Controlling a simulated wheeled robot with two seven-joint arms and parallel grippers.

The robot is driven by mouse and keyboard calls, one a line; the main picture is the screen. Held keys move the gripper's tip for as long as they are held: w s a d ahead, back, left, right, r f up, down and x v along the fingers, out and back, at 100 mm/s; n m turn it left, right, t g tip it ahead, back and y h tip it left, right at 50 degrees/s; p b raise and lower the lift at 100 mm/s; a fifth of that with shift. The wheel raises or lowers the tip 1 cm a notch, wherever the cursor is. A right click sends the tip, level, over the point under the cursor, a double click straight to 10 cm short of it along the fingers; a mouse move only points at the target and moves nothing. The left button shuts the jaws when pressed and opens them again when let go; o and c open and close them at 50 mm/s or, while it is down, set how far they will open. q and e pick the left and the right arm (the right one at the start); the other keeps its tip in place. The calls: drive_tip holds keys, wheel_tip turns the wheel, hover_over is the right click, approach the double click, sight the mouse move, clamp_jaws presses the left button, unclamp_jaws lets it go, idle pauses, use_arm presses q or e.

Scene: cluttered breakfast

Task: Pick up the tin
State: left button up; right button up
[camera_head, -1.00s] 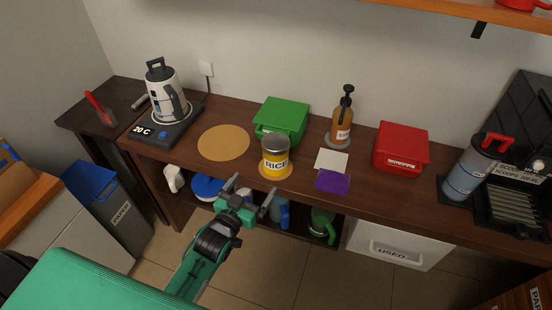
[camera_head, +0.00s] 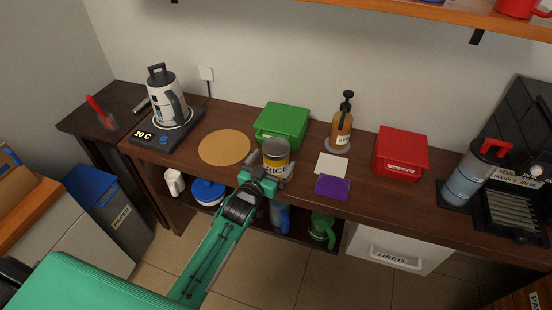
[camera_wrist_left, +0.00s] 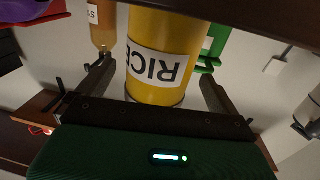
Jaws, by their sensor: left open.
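The tin (camera_head: 276,153) is a yellow can with a grey top and a white RICE label. It stands upright on the dark wooden counter, in front of the green box. My left gripper (camera_head: 266,170) is at the front of the tin, its lower part partly covered by the gripper in the head view. In the left wrist view the tin (camera_wrist_left: 164,62) appears upside down, between the two spread fingers of my open left gripper (camera_wrist_left: 158,88). Gaps show between the tin and both fingers. My right gripper is not in view.
A green box (camera_head: 282,121) stands just behind the tin. A round cork mat (camera_head: 224,147) lies to its left. A white card (camera_head: 331,164) and purple card (camera_head: 332,186) lie to its right, with a soap bottle (camera_head: 341,127) and red box (camera_head: 400,155) beyond.

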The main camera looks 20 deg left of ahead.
use_arm(q)
drive_tip(key=shift+w+d, duration=0.25)
drive_tip(key=shift+w, duration=1.05)
drive_tip(key=c, duration=1.1)
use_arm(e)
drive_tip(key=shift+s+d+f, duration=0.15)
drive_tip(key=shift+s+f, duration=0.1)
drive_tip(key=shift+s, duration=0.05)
use_arm(q)
wheel_tip(320, 180, up, 20)
drive_tip(key=shift+p, duration=0.35)
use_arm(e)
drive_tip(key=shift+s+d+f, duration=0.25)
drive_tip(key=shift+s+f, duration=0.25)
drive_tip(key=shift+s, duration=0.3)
